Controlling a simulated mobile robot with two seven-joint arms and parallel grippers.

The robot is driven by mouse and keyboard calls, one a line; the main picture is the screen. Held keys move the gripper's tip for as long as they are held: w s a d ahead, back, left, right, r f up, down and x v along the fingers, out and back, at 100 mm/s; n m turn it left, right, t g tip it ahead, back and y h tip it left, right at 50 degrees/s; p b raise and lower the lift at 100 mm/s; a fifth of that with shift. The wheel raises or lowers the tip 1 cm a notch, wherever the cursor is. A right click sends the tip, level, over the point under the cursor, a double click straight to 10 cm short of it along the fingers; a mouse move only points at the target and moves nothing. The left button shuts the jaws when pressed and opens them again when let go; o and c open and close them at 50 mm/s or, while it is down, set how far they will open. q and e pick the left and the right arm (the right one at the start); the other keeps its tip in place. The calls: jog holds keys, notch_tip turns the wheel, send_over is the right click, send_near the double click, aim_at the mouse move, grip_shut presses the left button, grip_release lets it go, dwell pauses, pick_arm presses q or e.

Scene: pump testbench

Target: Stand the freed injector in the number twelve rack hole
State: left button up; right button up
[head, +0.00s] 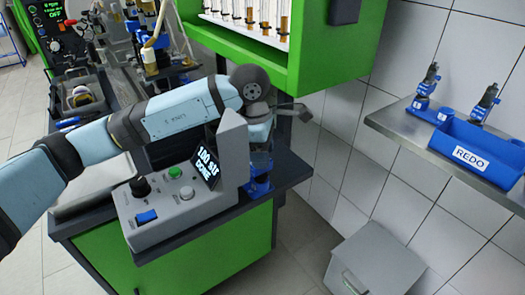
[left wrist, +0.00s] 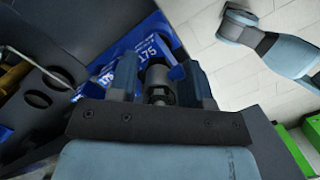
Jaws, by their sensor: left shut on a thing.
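My left gripper (head: 262,145) is beyond the control box in the head view, mostly hidden by the display housing. In the left wrist view my left gripper (left wrist: 160,72) is shut on a dark grey cylindrical body, the injector (left wrist: 159,84), which sits between the two fingers. The injector's lower end is hidden. Blue parts marked 175 (left wrist: 147,47) lie just beyond the fingers. A blue stand (head: 258,187) shows below the gripper in the head view. I cannot make out a rack hole numbered twelve. My right gripper is not in view.
The control box (head: 165,213) has a display reading DONE (head: 206,168) and stands close to my left arm. A shelf (head: 450,150) at right holds a blue REDO bin (head: 475,158) and two injectors in blue holders (head: 426,88). A green cabinet (head: 300,45) hangs above.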

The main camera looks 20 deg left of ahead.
pick_arm(q)
jog(key=shift+f, duration=0.35)
jog(key=o, duration=0.9)
jog(key=shift+a+r+p, duration=0.15)
jog(key=shift+r+p, duration=0.2)
jog(key=shift+r, duration=0.75)
jog(key=shift+s+a+r+p, duration=0.15)
jog(key=shift+r+p, duration=0.5)
jog(key=shift+r, duration=0.8)
jog(key=shift+w+a+r+p, duration=0.1)
jog(key=shift+a+r+p, duration=0.4)
jog(key=shift+r, duration=0.95)
jog(key=shift+s+r+p, duration=0.1)
jog(key=shift+r+p, duration=0.7)
jog(key=shift+r, duration=0.65)
